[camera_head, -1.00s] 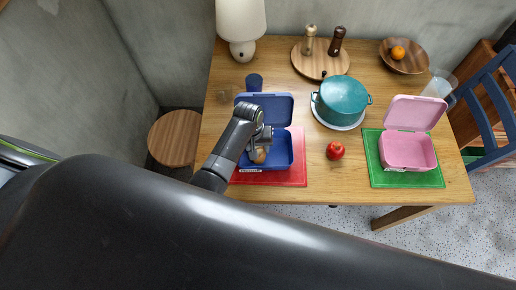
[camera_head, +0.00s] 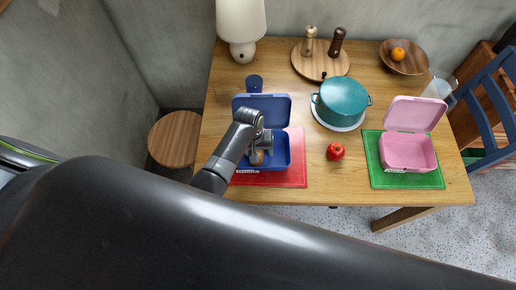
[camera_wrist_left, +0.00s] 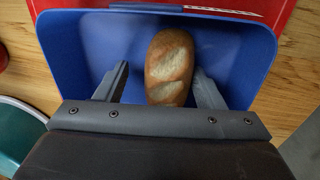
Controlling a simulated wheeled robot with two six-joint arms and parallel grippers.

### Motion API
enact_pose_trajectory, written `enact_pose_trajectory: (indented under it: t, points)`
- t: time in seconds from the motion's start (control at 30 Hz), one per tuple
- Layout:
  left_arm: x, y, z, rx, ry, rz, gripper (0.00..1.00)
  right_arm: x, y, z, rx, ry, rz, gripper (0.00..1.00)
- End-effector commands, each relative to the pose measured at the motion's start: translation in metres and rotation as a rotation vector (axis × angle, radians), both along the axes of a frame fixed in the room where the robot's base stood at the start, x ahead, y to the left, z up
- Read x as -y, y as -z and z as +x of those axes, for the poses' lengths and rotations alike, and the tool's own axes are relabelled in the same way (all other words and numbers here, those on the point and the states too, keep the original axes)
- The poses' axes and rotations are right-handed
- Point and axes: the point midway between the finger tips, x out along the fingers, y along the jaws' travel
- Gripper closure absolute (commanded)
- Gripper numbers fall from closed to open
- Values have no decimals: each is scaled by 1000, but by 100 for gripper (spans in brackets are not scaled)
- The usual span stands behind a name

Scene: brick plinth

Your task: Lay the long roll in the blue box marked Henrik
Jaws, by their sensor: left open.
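The open blue box (camera_head: 281,165) stands on a red mat (camera_head: 298,180) with its lid raised at the back. A white label (camera_head: 247,171) is at its front; I cannot read the name surely. The long brown roll (camera_wrist_left: 170,68) lies inside the blue box, with two pale score marks. It shows small in the head view (camera_head: 257,158), partly hidden by my gripper. My left gripper (camera_wrist_left: 161,74) is over the box with its fingers apart, one on each side of the roll. Whether a finger touches the roll is unclear. My right gripper is not in view.
An open pink box (camera_head: 407,151) stands on a green mat (camera_head: 432,180) at the right. A red apple (camera_head: 335,151) and a teal pot (camera_head: 343,100) lie between the boxes. A dark blue mug (camera_head: 254,83) stands behind the blue lid. The table's front edge is close to both mats.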

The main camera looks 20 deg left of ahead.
Motion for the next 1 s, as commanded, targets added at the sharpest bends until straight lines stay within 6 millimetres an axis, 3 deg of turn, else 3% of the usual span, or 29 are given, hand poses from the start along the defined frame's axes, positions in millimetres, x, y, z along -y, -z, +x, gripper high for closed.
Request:
enact_pose_trajectory:
  t: [0.27, 0.8, 1.0]
  points:
    - [-4, -22, -1, -1, -1, 2, 35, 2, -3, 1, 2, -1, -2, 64]
    - [-15, -108, -4, 0, 0, 1, 35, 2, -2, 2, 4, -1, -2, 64]
    - [-16, -120, -5, -2, 0, 2, 35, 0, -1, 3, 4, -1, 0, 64]
